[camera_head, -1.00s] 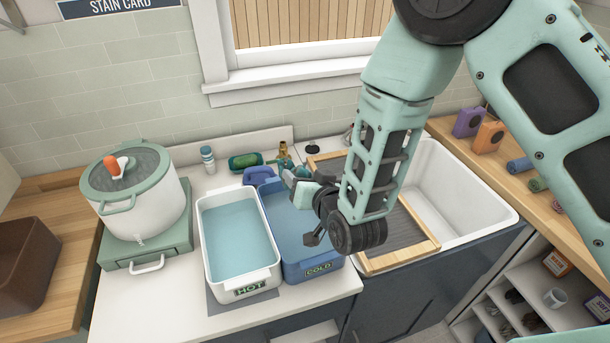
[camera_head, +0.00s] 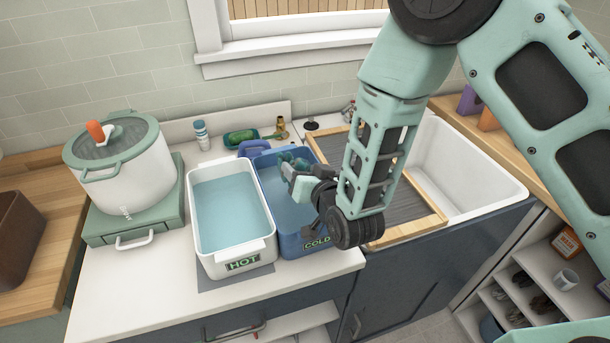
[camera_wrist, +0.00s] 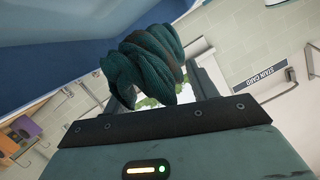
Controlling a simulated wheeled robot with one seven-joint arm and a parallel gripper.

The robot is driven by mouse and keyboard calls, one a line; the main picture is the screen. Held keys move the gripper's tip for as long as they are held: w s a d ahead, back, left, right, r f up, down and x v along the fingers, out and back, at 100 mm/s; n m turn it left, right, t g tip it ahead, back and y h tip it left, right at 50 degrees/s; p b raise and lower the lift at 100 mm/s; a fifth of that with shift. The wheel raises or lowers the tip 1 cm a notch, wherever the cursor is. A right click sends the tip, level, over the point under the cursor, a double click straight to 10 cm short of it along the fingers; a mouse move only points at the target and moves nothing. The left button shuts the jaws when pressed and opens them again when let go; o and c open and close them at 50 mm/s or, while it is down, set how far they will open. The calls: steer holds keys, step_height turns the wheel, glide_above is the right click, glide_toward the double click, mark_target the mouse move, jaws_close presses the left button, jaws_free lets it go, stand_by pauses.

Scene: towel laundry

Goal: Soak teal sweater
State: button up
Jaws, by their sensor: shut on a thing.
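The teal sweater (camera_wrist: 145,65) is a bunched, ribbed dark teal bundle in the wrist view. My gripper (camera_head: 288,166) is shut on it. In the head view only a small part of the sweater (camera_head: 291,159) shows at the fingertips, over the far part of the blue basin marked COLD (camera_head: 308,247). The basin holds blue water, and its blue wall (camera_wrist: 75,55) shows beside the sweater in the wrist view. I cannot tell whether the sweater touches the water. The white basin marked HOT (camera_head: 243,265) stands to the left, with water and no garment visible in it.
A lidded white pot (camera_head: 128,185) stands on a green base at the left. A wood-framed dark board (camera_head: 410,226) lies beside the COLD basin, next to the white sink (camera_head: 480,195).

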steer(key=f, duration=0.2)
steer(key=shift+s+d+f, duration=0.25)
steer(key=shift+f, duration=0.15)
steer(key=o, duration=1.2)
steer(key=shift+w+a+r+g+p, duration=0.15)
steer(key=shift+r+p, duration=0.15)
steer(key=shift+r, duration=0.2)
steer(key=shift+w+a+r+g+p, duration=0.15)
steer(key=shift+r+p, duration=0.15)
steer(key=shift+r, duration=0.2)
steer(key=shift+a+r+p, duration=0.15)
steer(key=shift+r+p, duration=0.15)
steer(key=shift+r, duration=0.2)
steer(key=shift+d+r+p, duration=0.1)
steer(key=shift+r+p, duration=1.3)
steer(key=shift+r, duration=1.25)
